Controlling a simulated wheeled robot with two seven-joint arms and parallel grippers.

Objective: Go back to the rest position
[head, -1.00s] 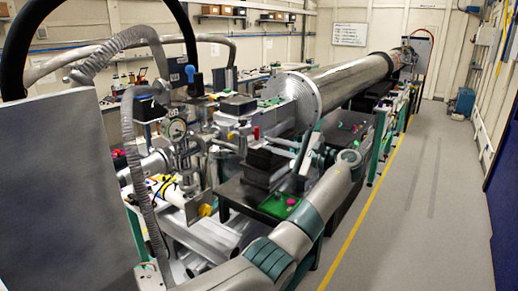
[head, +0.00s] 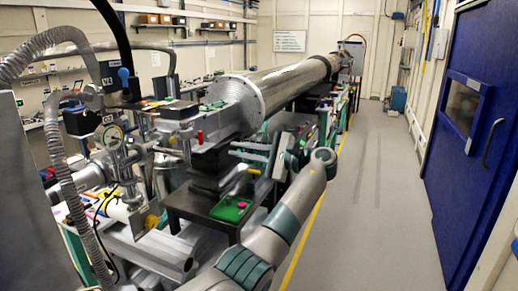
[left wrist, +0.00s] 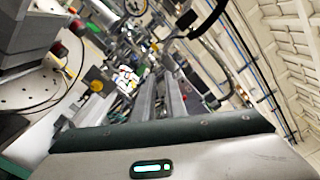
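My left arm (head: 270,230) comes up from the bottom middle of the head view, beside the beamline bench. It bends back at the far end, and my left gripper (head: 250,157) appears to be at the wrist, above the dark bench and near a green tray (head: 224,212). Whether its fingers are apart or closed is too small to tell. In the left wrist view the grey and dark green gripper housing (left wrist: 190,150) fills the bottom, with a lit green indicator. No held thing shows there. My right gripper is not in view.
A long metal beam pipe (head: 285,82) with a round flange runs along the bench. A pressure gauge (head: 111,134) and hoses stand at left. Right of the yellow floor line, the grey floor (head: 375,215) is clear up to a blue door (head: 478,130).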

